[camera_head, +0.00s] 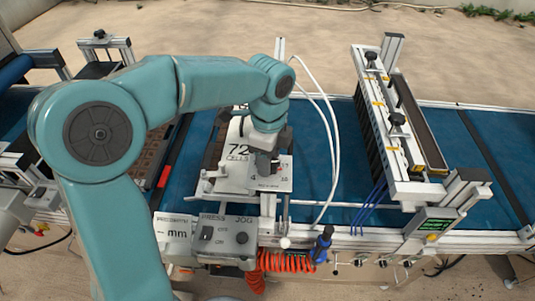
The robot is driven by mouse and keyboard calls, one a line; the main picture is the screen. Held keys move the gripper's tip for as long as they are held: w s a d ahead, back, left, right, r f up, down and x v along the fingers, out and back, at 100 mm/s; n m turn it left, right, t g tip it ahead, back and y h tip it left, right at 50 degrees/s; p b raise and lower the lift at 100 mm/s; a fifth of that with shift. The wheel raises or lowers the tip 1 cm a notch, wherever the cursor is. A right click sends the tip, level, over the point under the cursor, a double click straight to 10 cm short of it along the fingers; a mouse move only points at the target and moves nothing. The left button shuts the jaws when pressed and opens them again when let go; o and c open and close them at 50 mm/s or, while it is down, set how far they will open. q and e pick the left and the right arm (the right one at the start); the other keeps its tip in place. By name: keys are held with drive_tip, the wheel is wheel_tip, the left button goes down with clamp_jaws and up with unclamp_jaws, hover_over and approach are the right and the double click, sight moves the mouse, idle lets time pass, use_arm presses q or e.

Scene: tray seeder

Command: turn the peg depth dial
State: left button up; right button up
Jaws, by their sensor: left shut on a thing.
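My left arm comes in from the left and bends down over the seeder's middle. My left gripper (264,168) is shut at the peg depth dial, which sits on a light plate (278,182) printed with numbers such as 4 and 16. The gripper hides most of the dial, so its pointer and setting cannot be read. A white plate marked 72 cells (237,150) stands just behind and left of the gripper. My right gripper is not in view.
A control box (224,238) marked PRESS and JOG is in front, with an orange coiled hose (287,261) and a blue-handled tool (322,243) beside it. A seeding head (391,125) spans the blue belt (340,200) at right. White hoses loop behind the gripper.

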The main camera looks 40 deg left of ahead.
use_arm(q)
drive_tip(key=m+p, duration=0.1)
drive_tip(key=m, duration=0.3)
drive_tip(key=shift+d+f+m, duration=0.1)
drive_tip(key=shift+d+m, duration=0.05)
drive_tip(key=shift+m, duration=0.15)
drive_tip(key=shift+f+m+p, duration=0.1)
drive_tip(key=shift+m+p, duration=0.2)
drive_tip(key=shift+m, duration=1.6)
drive_tip(key=shift+s, duration=0.1)
drive_tip(key=o, duration=1)
drive_tip(key=shift+d, duration=0.1)
drive_tip(key=shift+r, duration=0.25)
wheel_tip(320, 180, up, 16)
drive_tip(key=shift+r, duration=0.1)
